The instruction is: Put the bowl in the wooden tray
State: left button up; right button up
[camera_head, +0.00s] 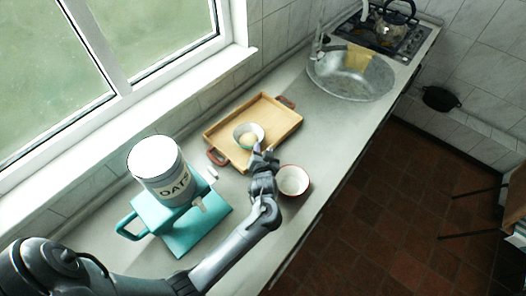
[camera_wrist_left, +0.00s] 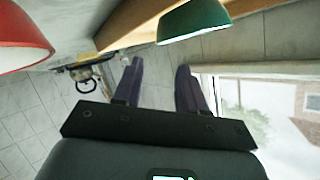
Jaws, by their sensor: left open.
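The wooden tray (camera_head: 284,122) lies on the counter, and its pale wood also shows at the top of the left wrist view (camera_wrist_left: 130,25). A second bowl, white inside (camera_head: 293,181) and red outside (camera_wrist_left: 20,32), stands on the counter just right of the tray's near end. My left gripper (camera_head: 264,152) is open and empty, between the two bowls beside the tray's near edge; its spread fingers show in the wrist view (camera_wrist_left: 159,66). My right gripper is out of view.
A teal scale-like stand (camera_head: 185,232) holds a white OATS canister (camera_head: 157,163) left of my left arm. A metal sink (camera_head: 350,83) and stove (camera_head: 395,35) lie beyond the tray. A window wall bounds the left, and the counter drops to the floor on the right.

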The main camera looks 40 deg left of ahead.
pick_arm(q)
jog(key=s+d+h, duration=0.2)
jog(key=s+d+f+m+h, duration=0.1)
jog(key=s+d+h, duration=0.1)
jog(key=s, duration=0.1)
jog(key=shift+s+d+f, duration=0.1)
jog(key=shift+d+f, duration=0.05)
jog(key=shift+f, duration=0.05)
jog(key=s+d+h, duration=0.1)
jog(key=s, duration=0.1)
jog(key=s+d+m+g+h, duration=0.1)
jog(key=s, duration=0.1)
jog(key=s+d+h, duration=0.1)
jog(key=s, duration=0.1)
jog(key=shift+d+f+m, duration=0.3)
jog(key=s+d+g, duration=0.1)
jog(key=s, duration=0.1)
jog(key=s+d+g+h, duration=0.1)
jog(key=s, duration=0.2)
jog(key=s+d+m+g+h, duration=0.1)
jog(key=s, duration=0.2)
jog(key=shift+s+r, duration=0.2)
jog(key=shift+s, duration=0.05)
jog(key=s+d+r+m+g, duration=0.1)
jog(key=s+g, duration=0.1)
jog(key=s, duration=0.6)
jog(key=shift+s+d+r+g, duration=0.15)
jog(key=shift+s+r+g, duration=0.15)
notch_tip(320, 180, up, 23)
jog(key=p, duration=2.3)
